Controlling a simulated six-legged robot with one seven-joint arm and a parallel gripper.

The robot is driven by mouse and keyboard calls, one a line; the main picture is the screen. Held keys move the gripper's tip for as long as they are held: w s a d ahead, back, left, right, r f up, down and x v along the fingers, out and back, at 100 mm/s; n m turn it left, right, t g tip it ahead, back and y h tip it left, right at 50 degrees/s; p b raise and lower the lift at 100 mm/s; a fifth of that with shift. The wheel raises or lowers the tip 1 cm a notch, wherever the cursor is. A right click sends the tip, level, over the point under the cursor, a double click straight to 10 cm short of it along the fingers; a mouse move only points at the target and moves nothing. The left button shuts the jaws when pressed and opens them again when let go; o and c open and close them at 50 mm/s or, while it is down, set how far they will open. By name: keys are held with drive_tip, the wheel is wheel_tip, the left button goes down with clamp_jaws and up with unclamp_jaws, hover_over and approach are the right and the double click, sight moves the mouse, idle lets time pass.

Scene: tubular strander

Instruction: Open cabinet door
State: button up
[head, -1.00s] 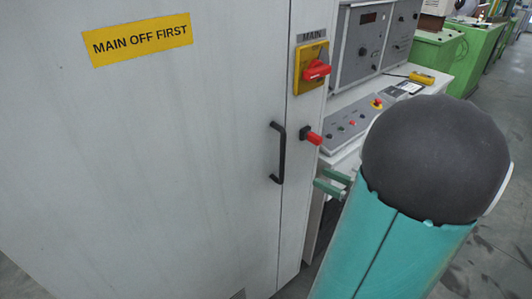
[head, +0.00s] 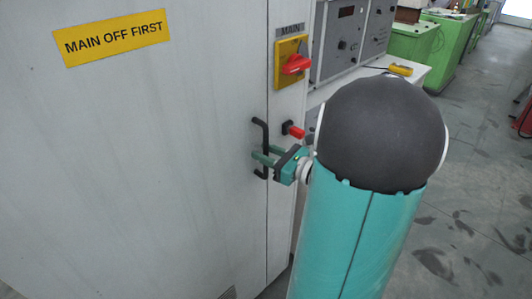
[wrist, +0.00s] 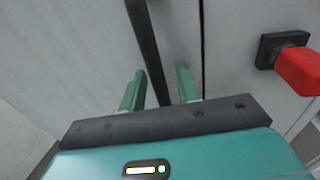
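The grey cabinet door (head: 150,160) fills the left of the head view and looks closed, with a yellow "MAIN OFF FIRST" label (head: 114,38). Its black vertical bar handle (head: 260,133) is near the door's right edge; it also shows in the wrist view (wrist: 147,45). My gripper (head: 262,156) is at the handle's lower part. In the wrist view my gripper (wrist: 158,88) is open, its two green fingers on either side of the bar, with gaps showing between the bar and each finger. My forearm hides part of the cabinet's right side.
A red-handled switch (head: 294,130) sticks out just right of the handle; it is close to my gripper in the wrist view (wrist: 298,68). Above it is a red main switch (head: 296,64) on a yellow plate. A control desk (head: 350,35) stands behind. Open floor (head: 470,170) lies right.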

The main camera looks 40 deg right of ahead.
drive_tip(key=shift+c, duration=0.2)
clamp_jaws()
drive_tip(key=shift+s, duration=0.1)
